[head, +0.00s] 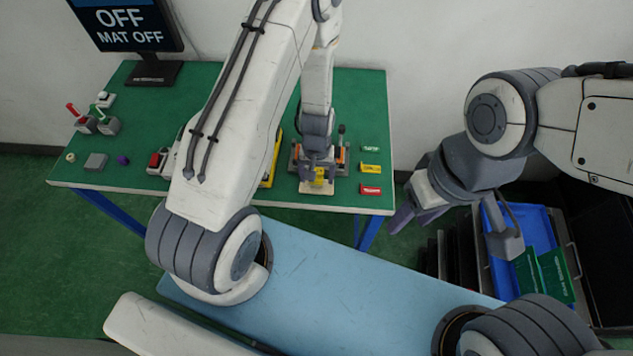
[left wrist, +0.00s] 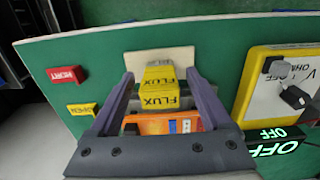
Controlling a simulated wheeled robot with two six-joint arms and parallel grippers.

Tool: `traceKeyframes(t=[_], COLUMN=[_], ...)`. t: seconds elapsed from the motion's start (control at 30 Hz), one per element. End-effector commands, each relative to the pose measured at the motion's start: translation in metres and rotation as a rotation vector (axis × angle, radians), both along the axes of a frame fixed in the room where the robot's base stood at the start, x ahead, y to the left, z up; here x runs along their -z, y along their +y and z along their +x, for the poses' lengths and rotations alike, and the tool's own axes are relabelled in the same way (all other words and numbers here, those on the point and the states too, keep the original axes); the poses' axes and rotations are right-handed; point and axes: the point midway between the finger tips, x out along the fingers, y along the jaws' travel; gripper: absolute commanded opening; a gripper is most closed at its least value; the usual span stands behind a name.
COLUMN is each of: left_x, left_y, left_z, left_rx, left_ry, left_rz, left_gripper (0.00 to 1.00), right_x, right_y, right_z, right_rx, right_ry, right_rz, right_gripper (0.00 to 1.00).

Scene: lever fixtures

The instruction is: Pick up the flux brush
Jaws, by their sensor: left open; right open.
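The yellow flux piece (left wrist: 158,103), with FLUX printed on two faces, sits by a beige plate (left wrist: 160,58) on the green table. In the head view it shows as a small yellow patch (head: 320,178) below my left gripper (head: 318,163). In the left wrist view, my left gripper (left wrist: 160,78) is open, with one finger on each side of the yellow piece and gaps visible. Bristles cannot be made out. My right gripper (head: 455,222) is open and empty, off the table's right side.
An orange device (left wrist: 160,123) lies close to the yellow piece. A yellow-framed meter (left wrist: 285,85) is beside it. Small red (head: 370,190), yellow (head: 370,169) and green (head: 370,149) blocks line the right edge. Levers (head: 85,120) stand at left; a blue bin (head: 535,230) is right.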

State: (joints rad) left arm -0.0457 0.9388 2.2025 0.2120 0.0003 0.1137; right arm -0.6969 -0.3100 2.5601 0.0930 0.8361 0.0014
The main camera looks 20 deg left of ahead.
Motion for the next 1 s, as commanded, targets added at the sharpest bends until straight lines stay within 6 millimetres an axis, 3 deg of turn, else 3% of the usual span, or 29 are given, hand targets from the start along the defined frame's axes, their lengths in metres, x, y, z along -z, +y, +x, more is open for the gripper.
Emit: traceKeyframes(t=[0.03, 0.27, 0.5, 0.8, 1.0], left_x=[0.007, 0.005, 0.005, 0.003, -0.01], left_y=[0.0, 0.0, 0.0, 0.0, 0.0], left_z=[0.0, 0.0, 0.0, 0.0, 0.0], left_rx=[0.0, 0.0, 0.0, 0.0, 0.0], left_ry=[0.0, 0.0, 0.0, 0.0, 0.0], left_rz=[0.0, 0.0, 0.0, 0.0, 0.0], left_gripper=[0.82, 0.82, 0.0, 0.0, 0.0], right_x=[0.007, 0.005, 0.005, 0.003, -0.009], right_y=[0.0, 0.0, 0.0, 0.0, 0.0], right_z=[0.0, 0.0, 0.0, 0.0, 0.0], right_rx=[0.001, 0.001, 0.001, 0.0, -0.001], right_ry=[0.0, 0.0, 0.0, 0.0, 0.0], right_rz=[0.0, 0.0, 0.0, 0.0, 0.0], right_gripper=[0.5, 0.5, 0.5, 0.5, 0.5])
